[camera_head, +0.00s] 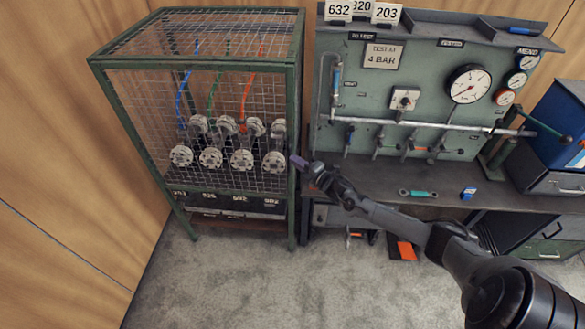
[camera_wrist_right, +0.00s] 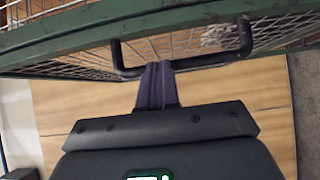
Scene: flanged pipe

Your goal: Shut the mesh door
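The mesh door (camera_head: 215,130) is the front wire panel of a green-framed cage on the left in the head view. It looks close to flush with the frame, but I cannot tell whether it is fully shut. My right gripper (camera_head: 297,161) is at the door's right edge. In the right wrist view, a black bar handle (camera_wrist_right: 215,60) is on the door's green frame. The purple fingers of the right gripper (camera_wrist_right: 158,64) are together and overlap the handle bar. The bar does not visibly sit between them; contact is unclear. My left gripper is out of view.
Several flanged pipes (camera_head: 242,159) with coloured hoses stand inside the cage. A green test bench (camera_head: 345,177) with gauges stands close to the cage's right side. An orange item (camera_head: 401,249) lies below the bench. Carpet (camera_head: 230,285) before the cage is clear.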

